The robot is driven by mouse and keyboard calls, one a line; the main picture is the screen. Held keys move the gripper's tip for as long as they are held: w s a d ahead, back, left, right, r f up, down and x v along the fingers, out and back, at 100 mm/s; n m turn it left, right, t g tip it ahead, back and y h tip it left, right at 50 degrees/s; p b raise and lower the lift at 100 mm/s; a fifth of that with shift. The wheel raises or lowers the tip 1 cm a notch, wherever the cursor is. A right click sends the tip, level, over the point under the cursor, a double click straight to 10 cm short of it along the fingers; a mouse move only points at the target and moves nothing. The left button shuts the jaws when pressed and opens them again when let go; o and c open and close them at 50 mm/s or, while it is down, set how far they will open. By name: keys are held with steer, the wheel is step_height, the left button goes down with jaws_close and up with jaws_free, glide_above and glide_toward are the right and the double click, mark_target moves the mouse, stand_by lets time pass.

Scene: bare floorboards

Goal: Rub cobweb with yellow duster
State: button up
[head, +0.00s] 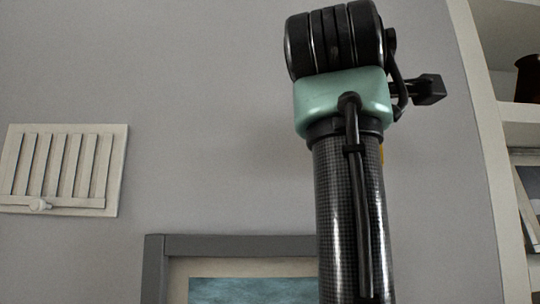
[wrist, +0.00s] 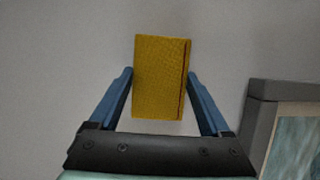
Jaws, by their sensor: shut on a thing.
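The yellow duster (wrist: 158,95) is a flat block with a woven-looking face and a dark line near its right side. My gripper (wrist: 159,74) is shut on it, with one blue finger on each side. A pale grey wall lies behind the duster in the wrist view. I cannot tell whether the duster touches the wall. In the head view my arm hides the gripper, and only a small sliver of yellow (head: 381,152) shows beside the arm. I cannot make out a cobweb in either view.
A white slatted vent (head: 64,170) is on the wall at the left. A grey-framed picture (head: 230,246) hangs below; its frame also shows at the right of the wrist view (wrist: 262,115). White shelves (head: 520,128) with a dark red object (head: 528,78) stand at the right.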

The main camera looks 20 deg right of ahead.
steer(key=shift+s+d, duration=0.15)
steer(key=shift+d, duration=0.4)
steer(key=shift+s+d, duration=0.15)
steer(key=shift+d, duration=0.35)
steer(key=shift+s+a+b, duration=0.3)
steer(key=shift+s+b, duration=0.2)
steer(key=shift+s, duration=0.45)
steer(key=shift+s+a+b, duration=0.3)
steer(key=shift+s+b, duration=0.15)
steer(key=shift+s, duration=0.5)
steer(key=shift+s+a+b, duration=0.3)
steer(key=shift+s+b, duration=0.2)
steer(key=shift+s, duration=0.45)
steer(key=s, duration=0.1)
steer(key=s+b, duration=0.1)
steer(key=s, duration=0.1)
steer(key=shift+a, duration=0.4)
steer(key=shift+w, duration=0.1)
